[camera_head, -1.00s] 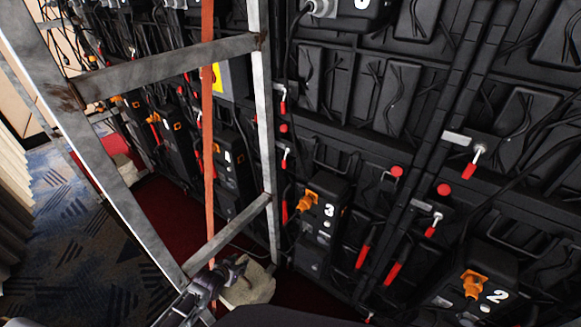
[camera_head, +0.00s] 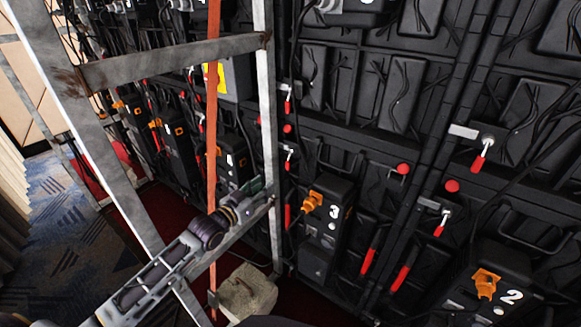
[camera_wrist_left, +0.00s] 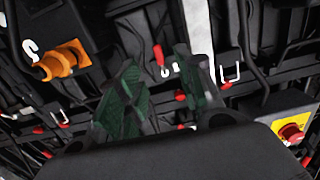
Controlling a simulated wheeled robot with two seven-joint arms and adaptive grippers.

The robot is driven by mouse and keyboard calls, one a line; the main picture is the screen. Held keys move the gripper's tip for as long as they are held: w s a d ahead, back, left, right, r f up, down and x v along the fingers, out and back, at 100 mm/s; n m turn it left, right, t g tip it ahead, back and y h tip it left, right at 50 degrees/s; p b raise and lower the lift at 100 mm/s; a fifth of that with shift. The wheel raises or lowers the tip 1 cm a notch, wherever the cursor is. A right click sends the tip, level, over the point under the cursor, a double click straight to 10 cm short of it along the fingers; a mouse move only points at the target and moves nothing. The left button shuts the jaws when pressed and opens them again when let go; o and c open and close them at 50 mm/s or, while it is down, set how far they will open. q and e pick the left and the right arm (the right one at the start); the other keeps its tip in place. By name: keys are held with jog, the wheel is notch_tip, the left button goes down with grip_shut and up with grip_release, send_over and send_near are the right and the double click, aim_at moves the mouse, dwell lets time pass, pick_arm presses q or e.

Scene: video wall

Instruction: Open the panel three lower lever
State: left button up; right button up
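Panel three's black box (camera_head: 334,230) bears a white 3 and an orange connector (camera_head: 312,202). Just left of it, beside the scaffold upright, hangs a red-handled lever (camera_head: 288,216) with a silver latch above. Two more red handles (camera_head: 370,252) (camera_head: 402,277) slant down to the right of the box. I cannot tell which lever is the named one. My left gripper (camera_head: 262,188) reaches in from the left by the scaffold, left of box 3. In the left wrist view its green-padded fingers (camera_wrist_left: 160,92) are apart with nothing gripped; a red handle (camera_wrist_left: 158,55) shows beyond them. My right gripper is out of view.
A metal scaffold frame (camera_head: 170,66) with an orange strap (camera_head: 212,130) stands close before the wall. A pale block (camera_head: 247,290) sits at its foot. Box 2 (camera_head: 490,285) is at lower right.

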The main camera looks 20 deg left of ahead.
pick_arm(q)
jog(key=shift+d+r+t+h, duration=0.25)
jog(key=shift+r+t+h, duration=0.05)
jog(key=shift+r, duration=0.65)
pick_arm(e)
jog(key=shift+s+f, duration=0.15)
pick_arm(q)
jog(key=shift+w, duration=0.15)
send_near(287, 164)
jog(key=shift+w, duration=0.75)
jog(key=shift+d+b+x, duration=0.2)
jog(key=shift+b+x, duration=0.45)
jog(key=shift+x, duration=3.2)
jog(key=shift+w+d+b, duration=0.3)
jog(key=shift+w+b, duration=0.05)
jog(key=shift+w, duration=0.35)
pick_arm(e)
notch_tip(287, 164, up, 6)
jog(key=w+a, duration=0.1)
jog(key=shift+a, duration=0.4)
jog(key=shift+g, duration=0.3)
